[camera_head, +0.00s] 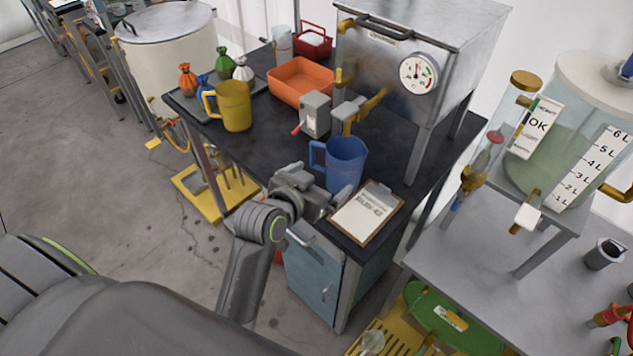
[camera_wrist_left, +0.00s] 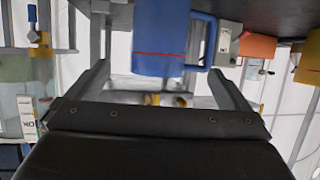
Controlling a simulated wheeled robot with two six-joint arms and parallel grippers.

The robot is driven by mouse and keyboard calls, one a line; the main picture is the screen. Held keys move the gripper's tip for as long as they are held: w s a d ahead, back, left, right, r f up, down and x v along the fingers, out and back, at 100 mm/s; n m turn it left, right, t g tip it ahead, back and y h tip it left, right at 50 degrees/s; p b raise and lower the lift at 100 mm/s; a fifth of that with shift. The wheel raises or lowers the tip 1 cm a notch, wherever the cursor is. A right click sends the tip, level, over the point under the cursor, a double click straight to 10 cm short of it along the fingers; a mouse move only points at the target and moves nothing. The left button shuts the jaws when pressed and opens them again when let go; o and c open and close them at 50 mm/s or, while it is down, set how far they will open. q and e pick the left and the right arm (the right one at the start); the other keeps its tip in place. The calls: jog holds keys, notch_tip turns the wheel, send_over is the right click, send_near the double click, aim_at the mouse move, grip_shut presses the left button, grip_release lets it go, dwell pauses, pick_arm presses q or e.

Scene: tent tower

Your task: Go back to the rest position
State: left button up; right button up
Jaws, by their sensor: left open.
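My left gripper (camera_head: 318,192) is open and empty at the front edge of the black table (camera_head: 270,150), just in front of a blue jug (camera_head: 346,162). The jug stands upright with its handle toward the left of the head view. In the left wrist view, which looks inverted, the jug (camera_wrist_left: 162,38) with a red line shows between the spread fingers of the gripper (camera_wrist_left: 158,75), with gaps at both sides. How far the fingertips are from the jug is hard to tell. My right gripper is not in view.
A clipboard (camera_head: 367,213) lies right of the gripper. A grey box with a red lever (camera_head: 316,115), a yellow jug (camera_head: 234,106) and an orange bin (camera_head: 301,80) stand farther back. A steel tank with a gauge (camera_head: 419,74) rises behind the blue jug. Floor at left is open.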

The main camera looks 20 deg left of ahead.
pick_arm(q)
jog(key=shift+s+r, duration=0.2)
jog(key=shift+s, duration=0.25)
jog(key=s+a+f+n+g+y, duration=0.1)
jog(key=s+a+f+g, duration=0.25)
jog(key=s, duration=0.55)
jog(key=s+a+f+n+g+y, duration=0.1)
jog(key=s+a+f+g+y, duration=0.2)
jog(key=s, duration=0.5)
jog(key=s+a+f+g, duration=0.3)
jog(key=s+a+f, duration=0.2)
jog(key=s, duration=0.4)
notch_tip(320, 180, down, 23)
jog(key=a+g, duration=0.2)
jog(key=s+d+f, duration=0.2)
jog(key=s+f, duration=1.2)
jog(key=f, duration=0.3)
jog(key=shift+s+f+g+h, duration=0.25)
jog(key=shift+g+h, duration=0.1)
jog(key=shift+h, duration=0.05)
